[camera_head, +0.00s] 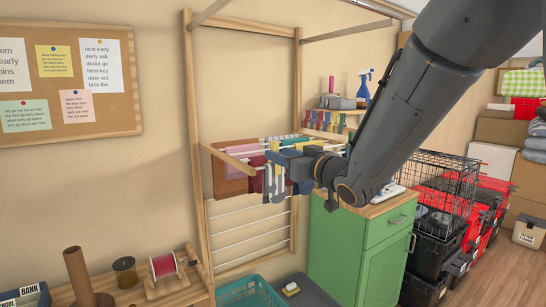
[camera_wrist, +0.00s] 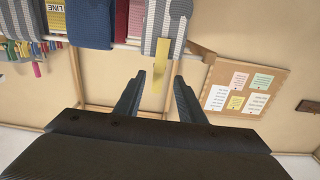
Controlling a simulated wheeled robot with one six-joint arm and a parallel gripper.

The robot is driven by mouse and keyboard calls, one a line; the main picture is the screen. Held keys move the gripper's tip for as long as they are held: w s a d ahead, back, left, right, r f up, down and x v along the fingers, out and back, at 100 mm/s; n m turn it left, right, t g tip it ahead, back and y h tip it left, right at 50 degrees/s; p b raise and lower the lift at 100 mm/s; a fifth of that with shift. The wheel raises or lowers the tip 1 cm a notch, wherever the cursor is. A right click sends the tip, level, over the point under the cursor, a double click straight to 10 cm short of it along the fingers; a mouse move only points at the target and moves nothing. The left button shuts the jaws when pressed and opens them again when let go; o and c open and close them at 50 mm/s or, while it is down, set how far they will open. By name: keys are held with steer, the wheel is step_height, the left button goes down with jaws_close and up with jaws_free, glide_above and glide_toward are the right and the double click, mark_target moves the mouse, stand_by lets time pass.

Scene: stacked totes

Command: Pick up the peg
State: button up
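A yellow peg (camera_wrist: 162,62) sits at the lower edge of a grey-and-white striped cloth (camera_wrist: 158,25) in the wrist view, which looks upside down. My gripper (camera_wrist: 159,77) is open, with one finger on each side of the peg in the picture. I cannot tell whether the fingers reach around it in depth; nothing shows as gripped. In the head view my gripper (camera_head: 284,160) is at the drying rack (camera_head: 240,150), close to the striped cloth (camera_head: 274,186). I cannot make out the yellow peg there.
Several coloured pegs (camera_head: 325,122) hang below a shelf with a blue spray bottle (camera_head: 364,88). A green cabinet (camera_head: 345,250) stands below my arm. A teal basket (camera_head: 245,293) and a bench with spools (camera_head: 164,270) are at the lower left.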

steer(key=p+x, duration=0.3)
steer(key=x, duration=0.5)
steer(key=shift+f, duration=0.4)
steer(key=shift+w+d, duration=0.1)
jaws_close()
